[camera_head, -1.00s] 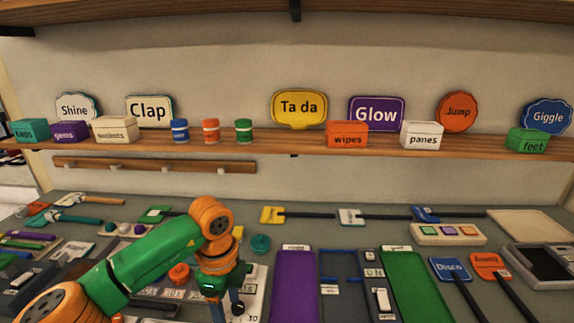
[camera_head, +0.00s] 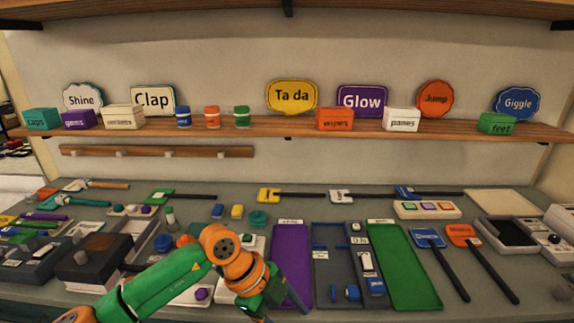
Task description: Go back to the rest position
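My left gripper (camera_head: 268,302) is at the end of the green and orange arm in the camera_head view, low at the bottom centre. It hangs over the front of the bench, beside the purple tray (camera_head: 291,262). Its fingers are dark, small and partly cut off by the lower picture edge, so their opening does not show. I see nothing clearly held. My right gripper is not in view.
The bench holds a green tray (camera_head: 408,272), a grey switch panel (camera_head: 352,282), blue and orange paddles (camera_head: 428,237) and a dark box (camera_head: 95,262) at left. A shelf (camera_head: 300,128) with signs and small boxes runs behind. The bench's back strip has some bare room.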

